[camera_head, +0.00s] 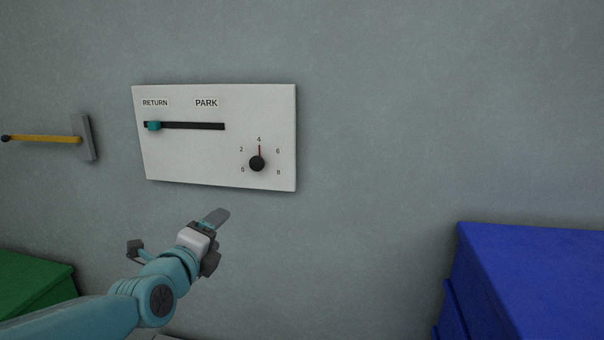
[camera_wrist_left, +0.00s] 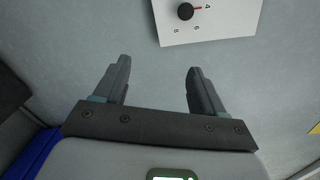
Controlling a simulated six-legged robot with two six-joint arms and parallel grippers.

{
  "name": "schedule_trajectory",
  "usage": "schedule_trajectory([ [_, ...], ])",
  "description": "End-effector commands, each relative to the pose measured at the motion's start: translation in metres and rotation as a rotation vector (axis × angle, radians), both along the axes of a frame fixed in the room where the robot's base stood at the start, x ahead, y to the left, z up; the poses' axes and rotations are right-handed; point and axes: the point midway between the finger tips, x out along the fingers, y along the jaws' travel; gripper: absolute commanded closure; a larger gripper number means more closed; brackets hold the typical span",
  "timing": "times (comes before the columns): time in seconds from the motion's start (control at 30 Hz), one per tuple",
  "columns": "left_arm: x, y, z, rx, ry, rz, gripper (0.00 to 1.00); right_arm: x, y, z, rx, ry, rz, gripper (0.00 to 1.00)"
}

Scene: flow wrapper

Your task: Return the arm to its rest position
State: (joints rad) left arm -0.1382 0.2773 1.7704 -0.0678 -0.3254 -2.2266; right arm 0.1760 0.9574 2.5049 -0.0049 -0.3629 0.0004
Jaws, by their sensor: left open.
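My left arm (camera_head: 163,288) reaches in from the lower left in the head view. Its gripper (camera_head: 217,218) is empty and sits below a white wall panel (camera_head: 200,160), apart from it. In the left wrist view the two fingers of the gripper (camera_wrist_left: 160,85) stand wide apart with only grey wall between them. The panel (camera_wrist_left: 225,25) shows at the top there. It carries a slider with a teal knob (camera_head: 153,126) at the RETURN end, and a black dial (camera_head: 257,163) pointing at 4. The right gripper is not in view.
A hammer-like tool with a yellow handle (camera_head: 45,139) is on the wall left of the panel. A green box (camera_head: 35,285) is at the lower left. A blue box (camera_head: 540,270) stands at the lower right. The wall between panel and blue box is clear.

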Motion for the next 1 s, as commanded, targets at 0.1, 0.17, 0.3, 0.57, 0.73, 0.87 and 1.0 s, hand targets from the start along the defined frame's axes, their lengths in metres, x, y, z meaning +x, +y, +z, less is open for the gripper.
schedule_trajectory([
  [0.1,0.002,-0.004,-0.037,-0.104,0.103,0.006,0.30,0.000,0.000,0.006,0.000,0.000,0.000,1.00],
  [0.17,0.002,-0.006,-0.057,-0.164,0.159,0.014,0.30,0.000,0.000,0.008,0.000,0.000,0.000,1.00],
  [0.3,-0.005,-0.011,-0.111,-0.326,0.310,0.049,0.30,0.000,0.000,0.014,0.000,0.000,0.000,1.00],
  [0.57,-0.068,-0.023,-0.265,-0.820,0.772,0.296,0.30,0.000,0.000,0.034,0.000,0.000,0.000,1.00],
  [0.73,-0.168,-0.033,-0.369,-1.234,1.124,0.701,0.30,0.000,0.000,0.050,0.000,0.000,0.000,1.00],
  [0.87,-0.253,-0.041,-0.415,-1.482,1.298,1.093,0.30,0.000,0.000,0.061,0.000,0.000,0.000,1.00],
  [1.0,-0.321,-0.048,-0.435,-1.633,1.368,1.446,0.30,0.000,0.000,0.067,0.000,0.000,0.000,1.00],
])
